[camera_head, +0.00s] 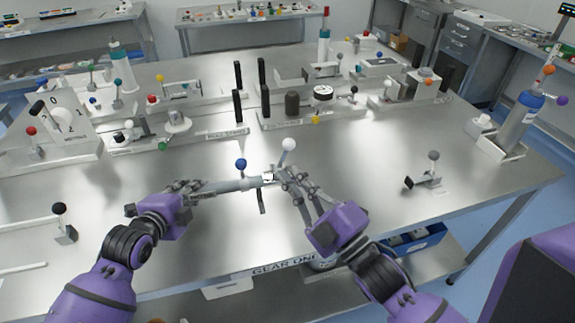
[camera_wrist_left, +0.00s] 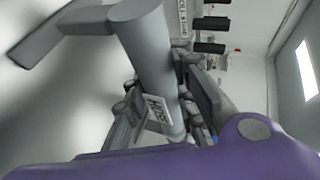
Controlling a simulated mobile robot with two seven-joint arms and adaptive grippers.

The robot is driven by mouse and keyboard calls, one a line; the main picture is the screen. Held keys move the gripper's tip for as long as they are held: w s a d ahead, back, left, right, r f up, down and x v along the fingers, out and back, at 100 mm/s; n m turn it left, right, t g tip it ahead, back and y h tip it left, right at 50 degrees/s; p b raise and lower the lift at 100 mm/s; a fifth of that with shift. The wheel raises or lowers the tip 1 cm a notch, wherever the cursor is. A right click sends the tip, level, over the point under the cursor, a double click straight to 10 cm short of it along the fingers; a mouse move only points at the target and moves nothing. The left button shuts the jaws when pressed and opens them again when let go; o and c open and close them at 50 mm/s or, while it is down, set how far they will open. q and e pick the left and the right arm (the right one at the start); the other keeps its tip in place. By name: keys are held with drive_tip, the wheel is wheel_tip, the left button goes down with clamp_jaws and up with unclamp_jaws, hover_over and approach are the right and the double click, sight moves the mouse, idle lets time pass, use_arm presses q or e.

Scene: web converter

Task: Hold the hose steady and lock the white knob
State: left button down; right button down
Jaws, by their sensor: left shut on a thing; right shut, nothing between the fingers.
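The grey hose (camera_head: 226,186) lies roughly level above the front middle of the steel table. In the left wrist view it is a thick grey cylinder (camera_wrist_left: 150,45) with a label reading HOSE. My left gripper (camera_head: 198,188) is shut on its left end, fingers on both sides. The white knob (camera_head: 288,144) sits on a short tilted stem at the hose's right end. My right gripper (camera_head: 285,175) is shut and empty just below the knob; its fingers partly hide the fitting there, and I cannot tell whether they touch it.
A blue ball knob (camera_head: 241,164) stands over the hose's middle. Behind are fixtures with black posts (camera_head: 238,106) and a numbered dial panel (camera_head: 66,125). The table between the hose and that lever is mostly clear.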

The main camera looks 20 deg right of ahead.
use_arm(q)
drive_tip(key=shift+s+a+f, duration=0.1)
drive_tip(key=shift+s+f, duration=0.05)
drive_tip(key=shift+f, duration=0.4)
idle(0.5)
drive_tip(key=c, duration=1.5)
unclamp_jaws()
drive_tip(key=shift+r, duration=0.1)
drive_tip(key=shift+o, duration=0.7)
drive_tip(key=shift+r, duration=0.25)
drive_tip(key=shift+r, duration=0.1)
drive_tip(key=v, duration=1.1)
drive_tip(key=shift+s+a+r, duration=0.2)
drive_tip(key=shift+a, duration=0.05)
drive_tip(key=shift+f, duration=0.1)
